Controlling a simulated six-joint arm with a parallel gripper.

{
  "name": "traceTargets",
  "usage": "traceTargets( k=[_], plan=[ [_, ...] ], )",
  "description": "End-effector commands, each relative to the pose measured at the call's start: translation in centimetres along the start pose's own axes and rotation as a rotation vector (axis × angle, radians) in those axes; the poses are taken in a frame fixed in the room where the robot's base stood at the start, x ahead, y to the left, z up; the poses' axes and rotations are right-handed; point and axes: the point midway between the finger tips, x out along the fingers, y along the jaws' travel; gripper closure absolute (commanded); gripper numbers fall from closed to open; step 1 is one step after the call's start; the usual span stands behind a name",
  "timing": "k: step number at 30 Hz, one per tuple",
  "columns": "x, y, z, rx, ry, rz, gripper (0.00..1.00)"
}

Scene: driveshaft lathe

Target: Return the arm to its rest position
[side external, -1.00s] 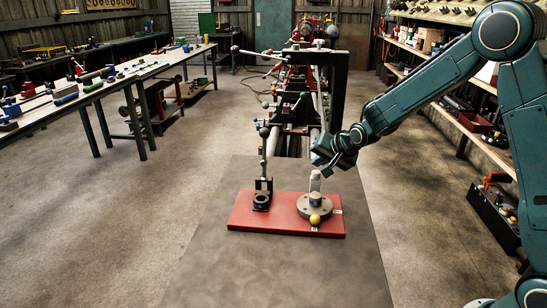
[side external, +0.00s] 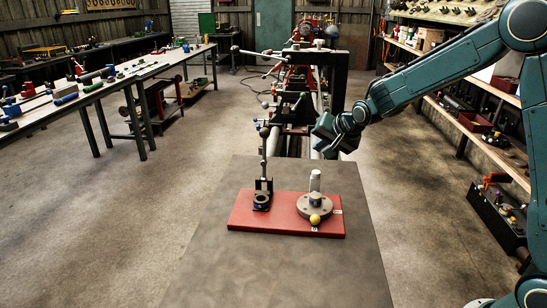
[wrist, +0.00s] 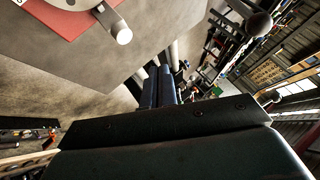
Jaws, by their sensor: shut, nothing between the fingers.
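My gripper (side external: 326,146) is raised in the air just beyond the far right side of the red plate (side external: 275,228). It is shut with nothing in it. In the wrist view my gripper's fingers (wrist: 162,85) lie together. A grey flanged disc (side external: 325,207) with an upright pale shaft (side external: 315,181) stands on the right part of the red plate. The shaft end also shows in the wrist view (wrist: 123,35). My gripper is apart from the shaft.
A lathe with handles (side external: 290,110) stands behind the grey table (side external: 240,270). Shelves (side external: 480,130) line the right wall. A workbench (side external: 110,80) is at left.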

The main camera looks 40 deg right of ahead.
Motion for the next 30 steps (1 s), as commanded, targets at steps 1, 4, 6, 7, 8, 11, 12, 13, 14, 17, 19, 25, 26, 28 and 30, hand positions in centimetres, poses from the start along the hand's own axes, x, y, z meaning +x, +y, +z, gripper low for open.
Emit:
traceTargets(
  k=[1, 4, 6, 7, 8, 11, 12, 13, 14, 17, 19, 25, 26, 28, 30],
  plan=[
    [0.0, 0.0, 0.0, 0.0, 0.0, 0.0, 1.0],
    [0.0, 0.0, 0.0, 0.0, 0.0, 0.0, 1.0],
    [0.0, 0.0, 0.0, 0.0, 0.0, 0.0, 1.0],
    [0.0, 0.0, 0.0, 0.0, 0.0, 0.0, 1.0],
    [0.0, 0.0, 0.0, 0.0, 0.0, 0.0, 1.0],
    [0.0, 0.0, 0.0, 0.0, 0.0, 0.0, 1.0],
    [0.0, 0.0, 0.0, 0.0, 0.0, 0.0, 1.0],
    [0.0, 0.0, 0.0, 0.0, 0.0, 0.0, 1.0],
    [0.0, 0.0, 0.0, 0.0, 0.0, 0.0, 1.0],
    [-0.1, 0.0, 0.0, -0.003, -0.001, 0.001, 1.0],
    [-0.5, 0.0, 0.1, -0.01, -0.004, 0.002, 1.0],
    [-3.2, -0.2, 0.4, -0.065, -0.02, 0.007, 1.0],
    [-3.8, -0.3, 0.5, -0.079, -0.025, 0.009, 1.0],
    [-5.4, -0.2, 0.8, -0.114, -0.036, 0.013, 1.0],
    [-7.3, -0.2, 1.2, -0.155, -0.049, 0.017, 1.0]
  ],
)
